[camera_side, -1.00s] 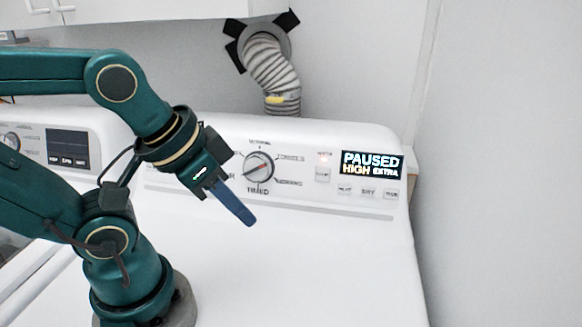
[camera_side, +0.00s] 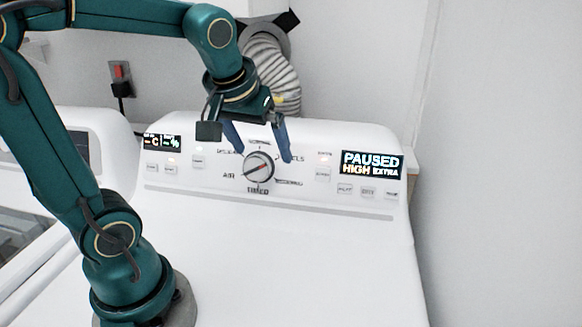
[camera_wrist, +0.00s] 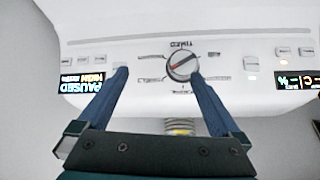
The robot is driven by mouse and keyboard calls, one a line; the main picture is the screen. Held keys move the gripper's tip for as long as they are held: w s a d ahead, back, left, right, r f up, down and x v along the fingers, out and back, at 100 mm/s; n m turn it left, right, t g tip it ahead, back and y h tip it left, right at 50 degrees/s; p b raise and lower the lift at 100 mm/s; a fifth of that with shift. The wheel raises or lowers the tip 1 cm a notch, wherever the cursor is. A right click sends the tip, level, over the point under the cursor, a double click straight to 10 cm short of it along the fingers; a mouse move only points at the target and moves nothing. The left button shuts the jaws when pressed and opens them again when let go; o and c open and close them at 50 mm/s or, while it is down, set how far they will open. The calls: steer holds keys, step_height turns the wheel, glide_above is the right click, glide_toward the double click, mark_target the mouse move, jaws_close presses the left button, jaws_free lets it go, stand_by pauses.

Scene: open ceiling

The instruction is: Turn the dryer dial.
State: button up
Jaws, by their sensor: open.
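The dryer dial (camera_side: 258,167) is a round knob with a silver rim and a red pointer mark, on the white control panel (camera_side: 215,180). In the side view its pointer slants from lower left to upper right. My gripper (camera_side: 262,157) is open, its two blue fingers spread at the upper left and upper right of the dial. In the wrist view the dial (camera_wrist: 183,65) appears upside down, beyond and between the fingertips (camera_wrist: 156,72). Nothing is held. I cannot tell whether a finger touches the dial.
A display (camera_side: 371,165) reading PAUSED, HIGH, EXTRA sits right of the dial, with several buttons below it. A smaller display (camera_side: 161,142) is at the left. A ribbed vent hose (camera_side: 273,75) rises behind the panel.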

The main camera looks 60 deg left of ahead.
steer(key=n+g, duration=0.2)
glide_above(255, 166)
steer(key=s+d, duration=0.1)
steer(key=d, duration=0.1)
step_height(255, 166, down, 2)
steer(key=shift+d+f+y, duration=0.1)
steer(key=shift+f+y, duration=0.1)
steer(key=shift+y, duration=0.1)
steer(key=shift+a+f, duration=0.35)
steer(key=shift+f, duration=0.3)
steer(key=shift+x, duration=2.05)
steer(key=shift+c, duration=0.3)
steer(key=c, duration=1.3)
steer(key=shift+o, duration=0.2)
